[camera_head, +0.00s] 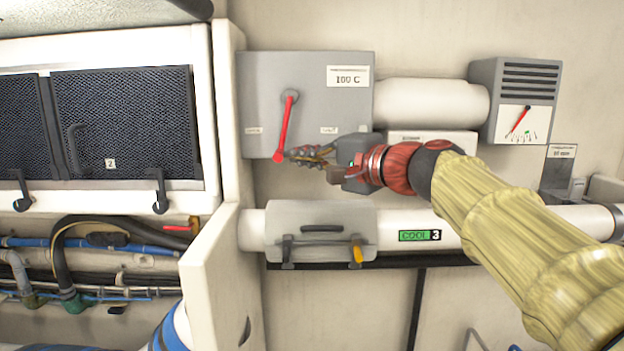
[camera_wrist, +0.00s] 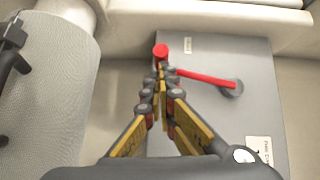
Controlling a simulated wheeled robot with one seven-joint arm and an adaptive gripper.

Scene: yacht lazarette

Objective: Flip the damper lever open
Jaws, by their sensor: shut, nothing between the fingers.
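The damper lever (camera_head: 285,125) is a red bar on a round grey pivot, on the front of a grey box (camera_head: 310,75). It hangs down, tilted slightly left, with a red knob at its lower end. In the wrist view the lever (camera_wrist: 205,77) runs from its pivot to the knob (camera_wrist: 161,52) just beyond my fingertips. My gripper (camera_head: 291,154) is shut and empty, its tips beside the knob on its right. I cannot tell whether they touch it. It also shows shut in the wrist view (camera_wrist: 162,70).
A small label (camera_head: 254,130) sits left of the lever and another (camera_head: 329,130) right of it, too small to read. A white pipe (camera_head: 400,230) with a grey hatch (camera_head: 320,215) runs below. A gauge box (camera_head: 513,100) is at right, a mesh-front cabinet (camera_head: 120,120) at left.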

